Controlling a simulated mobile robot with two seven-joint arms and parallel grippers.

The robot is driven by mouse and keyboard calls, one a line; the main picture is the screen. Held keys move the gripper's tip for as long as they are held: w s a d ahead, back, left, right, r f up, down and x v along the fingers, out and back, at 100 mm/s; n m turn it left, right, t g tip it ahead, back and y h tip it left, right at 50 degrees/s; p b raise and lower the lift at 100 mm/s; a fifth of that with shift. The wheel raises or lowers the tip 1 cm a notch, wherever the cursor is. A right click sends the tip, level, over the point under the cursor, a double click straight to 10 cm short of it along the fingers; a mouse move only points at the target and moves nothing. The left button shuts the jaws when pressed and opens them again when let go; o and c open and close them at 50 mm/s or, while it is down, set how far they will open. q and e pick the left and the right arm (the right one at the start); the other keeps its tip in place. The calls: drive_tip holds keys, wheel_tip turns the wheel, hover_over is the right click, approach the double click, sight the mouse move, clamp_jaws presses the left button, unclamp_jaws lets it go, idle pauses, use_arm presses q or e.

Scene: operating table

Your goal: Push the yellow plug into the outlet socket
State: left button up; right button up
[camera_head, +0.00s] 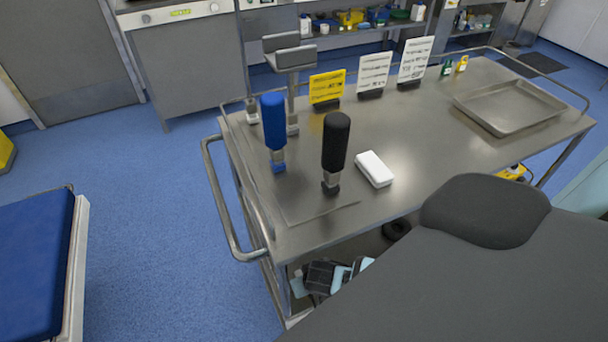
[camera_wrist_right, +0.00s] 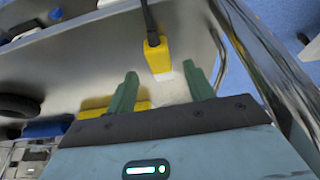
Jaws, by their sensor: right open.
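The yellow plug (camera_wrist_right: 156,55) with a black cable shows in the right wrist view, just beyond the fingertips. My right gripper (camera_wrist_right: 162,84) is open, its two green fingers apart, with nothing seen clamped between them. A pale patch (camera_wrist_right: 168,88) lies between the fingers below the plug; I cannot tell whether it is part of the plug or the socket. Another yellow thing (camera_wrist_right: 112,106) is partly hidden behind the left finger. I cannot make out the outlet socket for sure. In the head view my right arm fills the lower right and its gripper is hidden. My left gripper is not in view.
The steel cart (camera_head: 400,130) carries a blue-handled tool (camera_head: 274,120), a black-handled tool (camera_head: 336,142), a white box (camera_head: 374,169), sign cards (camera_head: 374,72) and a tray (camera_head: 492,122) edge. A yellow object (camera_head: 512,172) shows beyond the cart's near edge. A metal rail (camera_wrist_right: 255,45) runs close on the right.

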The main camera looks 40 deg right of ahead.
drive_tip(key=x, duration=0.3)
drive_tip(key=shift+f+b, duration=0.1)
drive_tip(key=shift+b, duration=0.3)
drive_tip(key=shift+w, duration=0.1)
drive_tip(key=c, duration=1.1)
